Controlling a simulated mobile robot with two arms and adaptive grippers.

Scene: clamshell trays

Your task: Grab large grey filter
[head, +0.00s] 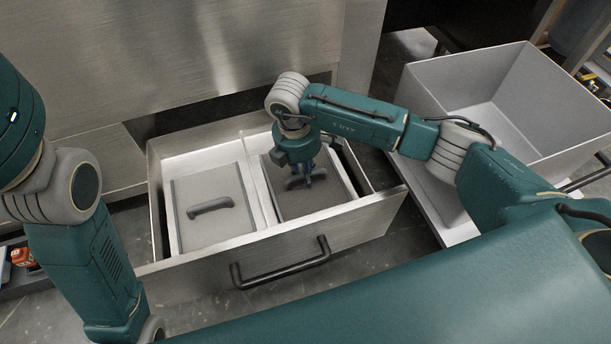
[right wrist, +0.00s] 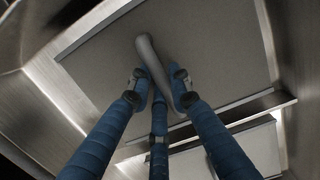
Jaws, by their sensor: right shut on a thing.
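A large grey filter (head: 328,200) is a flat framed panel in the right compartment of the open metal drawer. My right gripper (head: 307,178) comes down over it from above. In the right wrist view, the blue fingers of the right gripper (right wrist: 165,92) are shut on the filter's grey bar handle (right wrist: 148,58). The filter's flat face (right wrist: 215,45) fills much of that view. The fingers and wrist hide part of the handle in the head view. A second grey filter (head: 230,228) with its own handle lies in the left compartment. My left gripper is out of view.
The drawer's front wall (head: 340,238) carries a dark bar handle (head: 282,270). A metal divider separates the compartments. A large, empty-looking light grey bin (head: 535,75) stands to the right of the drawer. A metal cabinet front (head: 170,60) rises behind the drawer.

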